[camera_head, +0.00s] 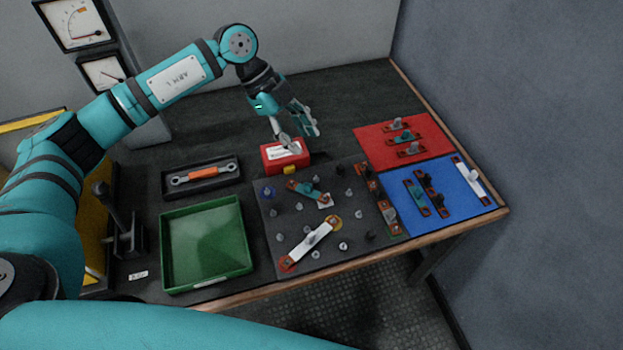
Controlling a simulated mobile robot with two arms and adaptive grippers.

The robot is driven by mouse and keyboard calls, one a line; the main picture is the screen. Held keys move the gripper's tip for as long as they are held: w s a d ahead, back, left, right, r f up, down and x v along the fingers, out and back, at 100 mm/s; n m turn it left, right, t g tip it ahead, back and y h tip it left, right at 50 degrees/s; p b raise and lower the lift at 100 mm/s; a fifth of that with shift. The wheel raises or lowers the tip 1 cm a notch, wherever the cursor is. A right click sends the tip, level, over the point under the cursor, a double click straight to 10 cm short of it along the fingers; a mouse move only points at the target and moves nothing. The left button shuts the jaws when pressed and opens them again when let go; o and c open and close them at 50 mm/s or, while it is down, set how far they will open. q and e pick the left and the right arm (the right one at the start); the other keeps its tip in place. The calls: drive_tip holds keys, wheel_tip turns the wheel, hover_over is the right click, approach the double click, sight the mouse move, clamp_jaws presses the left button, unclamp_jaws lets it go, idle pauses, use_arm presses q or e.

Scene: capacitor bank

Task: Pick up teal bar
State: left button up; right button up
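My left gripper (301,137) hangs above the back of the table, over the far edge of a small red box (281,157). Its fingers are spread and nothing shows between them. A teal bar with a dark knob and copper-coloured ends (305,189) lies on the dark peg board (288,226), in front of the red box and apart from the gripper. Another teal bar (405,139) lies on the red mat (364,140). A third teal bar (416,198) lies on the blue mat (456,203). My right gripper is out of view.
A white bar (309,244) and several pegs are on the board, with more bars at its right edge. A green tray (207,243) is empty. A wrench lies in a black tray (175,189). A wall borders the table's right side. The table's back is mostly clear.

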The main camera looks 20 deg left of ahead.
use_arm(q)
drive_tip(key=a+n+y, duration=0.1)
drive_tip(key=a+y, duration=0.1)
drive_tip(key=a, duration=0.3)
drive_tip(key=p, duration=0.2)
hover_over(308, 184)
drive_tip(key=a, duration=0.2)
drive_tip(key=f, duration=1)
drive_tip(key=shift+w+a+f, duration=0.15)
drive_tip(key=shift+w+f, duration=0.05)
drive_tip(key=shift+w, duration=0.05)
drive_tip(key=x, duration=0.4)
drive_tip(key=shift+s+d+f+p, duration=0.2)
drive_tip(key=shift+d+p, duration=0.05)
drive_tip(key=shift+p, duration=0.05)
drive_tip(key=shift+d+f, duration=0.15)
drive_tip(key=shift+f, duration=0.4)
clamp_jaws()
